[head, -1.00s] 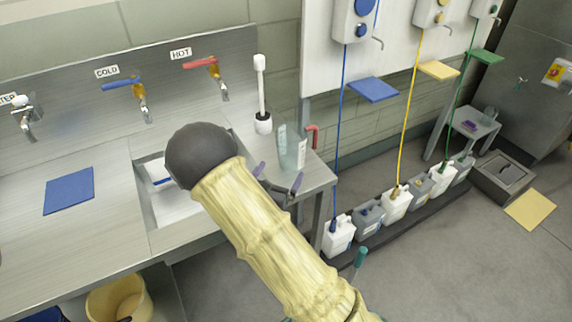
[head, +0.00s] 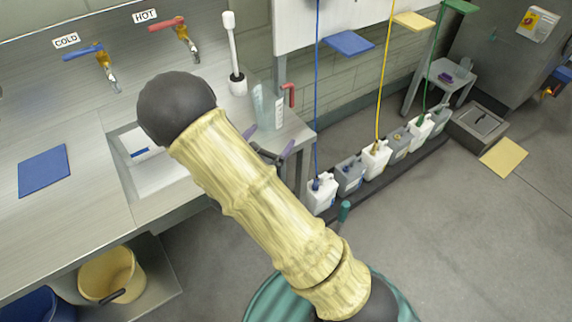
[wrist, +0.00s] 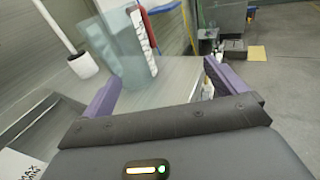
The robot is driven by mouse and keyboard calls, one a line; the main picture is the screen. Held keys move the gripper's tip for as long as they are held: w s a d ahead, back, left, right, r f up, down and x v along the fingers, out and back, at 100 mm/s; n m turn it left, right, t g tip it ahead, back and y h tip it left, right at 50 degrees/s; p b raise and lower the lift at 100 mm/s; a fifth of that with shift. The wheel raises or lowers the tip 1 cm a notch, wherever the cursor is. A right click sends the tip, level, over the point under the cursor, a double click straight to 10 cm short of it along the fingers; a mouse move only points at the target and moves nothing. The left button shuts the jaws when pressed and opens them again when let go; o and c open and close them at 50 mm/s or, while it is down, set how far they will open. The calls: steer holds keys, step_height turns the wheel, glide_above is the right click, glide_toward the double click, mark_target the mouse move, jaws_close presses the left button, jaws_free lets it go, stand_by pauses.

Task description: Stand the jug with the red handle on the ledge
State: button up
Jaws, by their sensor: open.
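The jug (head: 267,107) is clear, with a white label strip and a red handle (head: 290,93) on its right side. It stands upright near the right end of the steel sink counter. My gripper (head: 268,143) is open and empty on the near side of the jug, its purple fingers partly hidden by my arm. In the wrist view, the jug (wrist: 128,48) stands beyond and between the spread fingers, towards the left one, its red handle turned away. No contact is visible. Small blue (head: 348,43), yellow (head: 414,21) and green (head: 460,6) ledges project from the wall; which is meant is unclear.
A white brush in its holder (head: 237,85) stands left of the jug, close by. The sink basin (head: 160,180) and a blue mat (head: 43,171) are farther left. Several canisters (head: 348,175) with coloured hoses line the wall base. Open floor lies at right.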

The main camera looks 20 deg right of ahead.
steer(key=s+d+m+g+y, duration=0.1)
steer(key=s+d+m+g, duration=0.4)
steer(key=s+m+g, duration=0.25)
steer(key=s+d+m+g+y, duration=0.2)
steer(key=s+d+m+g, duration=0.4)
steer(key=s, duration=0.3)
steer(key=s+a+r+m+t+y, duration=0.1)
steer(key=a+r+m+t+y, duration=0.2)
steer(key=a+m+y, duration=0.5)
steer(key=shift+s+r+m+y, duration=0.15)
steer(key=shift+r+m+y, duration=0.3)
steer(key=shift+m, duration=2.3)
steer(key=shift+a+t, duration=0.1)
steer(key=shift+t, duration=0.15)
